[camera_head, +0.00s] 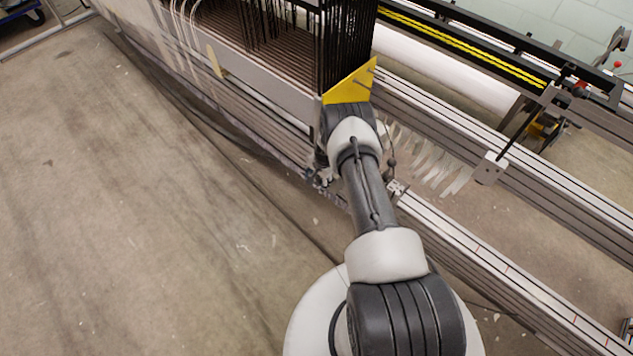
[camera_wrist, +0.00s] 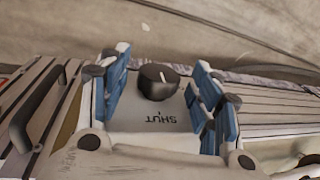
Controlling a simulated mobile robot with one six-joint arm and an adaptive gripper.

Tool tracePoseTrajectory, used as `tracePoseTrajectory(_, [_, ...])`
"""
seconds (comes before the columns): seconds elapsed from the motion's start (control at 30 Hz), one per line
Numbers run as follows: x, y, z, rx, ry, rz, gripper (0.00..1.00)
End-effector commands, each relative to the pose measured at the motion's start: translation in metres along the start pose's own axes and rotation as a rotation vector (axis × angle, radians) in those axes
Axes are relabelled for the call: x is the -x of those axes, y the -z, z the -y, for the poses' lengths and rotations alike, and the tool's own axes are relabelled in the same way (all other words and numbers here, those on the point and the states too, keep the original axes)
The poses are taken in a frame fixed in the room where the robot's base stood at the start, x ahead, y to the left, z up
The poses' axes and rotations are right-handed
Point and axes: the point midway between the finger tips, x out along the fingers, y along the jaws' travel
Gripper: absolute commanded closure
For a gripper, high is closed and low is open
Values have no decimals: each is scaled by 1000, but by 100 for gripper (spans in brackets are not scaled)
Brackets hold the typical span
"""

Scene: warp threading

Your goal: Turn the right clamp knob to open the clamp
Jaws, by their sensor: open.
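The clamp knob (camera_wrist: 157,82) is a dark round knob with a pale pointer line. It sits on a light plate (camera_wrist: 150,118) whose label "SHUT" appears upside down in the wrist view. My gripper (camera_wrist: 160,75) is open, with one blue-padded finger on each side of the knob. Gaps show between the knob and both fingers, and I cannot tell the depth between them. In the head view my arm hides the knob and the gripper.
A yellow bracket (camera_head: 350,84) stands at the end of the dark frame just beyond my wrist. Metal rails (camera_head: 500,262) run to the lower right. A row of thin pale strips (camera_head: 432,160) hangs right of my arm. The concrete floor (camera_head: 130,220) at the left is clear.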

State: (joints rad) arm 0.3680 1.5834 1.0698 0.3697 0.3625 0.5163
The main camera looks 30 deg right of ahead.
Motion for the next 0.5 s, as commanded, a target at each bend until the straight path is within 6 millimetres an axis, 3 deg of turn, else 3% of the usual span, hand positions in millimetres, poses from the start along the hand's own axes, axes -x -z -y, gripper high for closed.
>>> tracePoseTrajectory(0.3, [-3,0,0,0,0,0,42])
tracePoseTrajectory(0.5, [-2,0,0,0,0,0,55])
